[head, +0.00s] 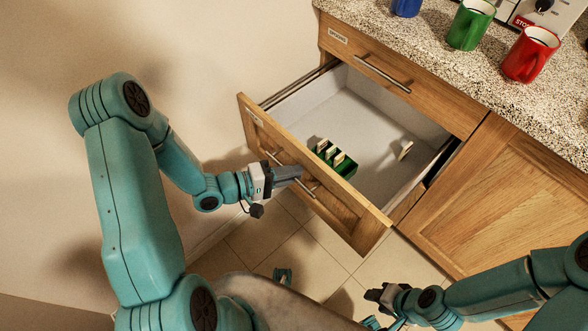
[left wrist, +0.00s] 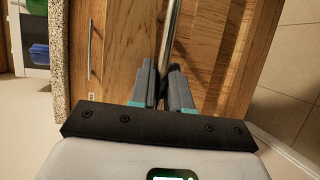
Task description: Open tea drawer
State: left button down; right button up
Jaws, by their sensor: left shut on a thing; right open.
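The tea drawer (head: 350,224) is the lower wooden drawer, and it stands pulled well out of the cabinet. Inside it are a green box (head: 345,168) with several pale packets and a small pale item (head: 405,150). My left gripper (head: 298,172) is at the drawer front, shut on its metal bar handle (head: 312,190). In the left wrist view the handle (left wrist: 170,40) runs between the two fingers (left wrist: 163,85). My right gripper (head: 375,294) is open and empty, low in front of the cabinet, apart from the drawer.
A shut drawer with a small label (head: 338,36) and its own handle (head: 382,74) is above. The speckled countertop (head: 440,65) carries a green mug (head: 470,24), a red mug (head: 531,54) and a blue mug (head: 406,6). A wooden cabinet door (head: 500,195) is at right. Tiled floor (head: 300,255) lies below.

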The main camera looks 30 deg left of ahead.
pick_arm(q)
jog(key=shift+a, duration=0.1)
jog(key=c, duration=1.4)
grip_release()
jog(key=shift+c, duration=0.2)
jog(key=p+v, duration=0.2)
jog(key=v, duration=1.4)
jog(key=shift+s, duration=0.1)
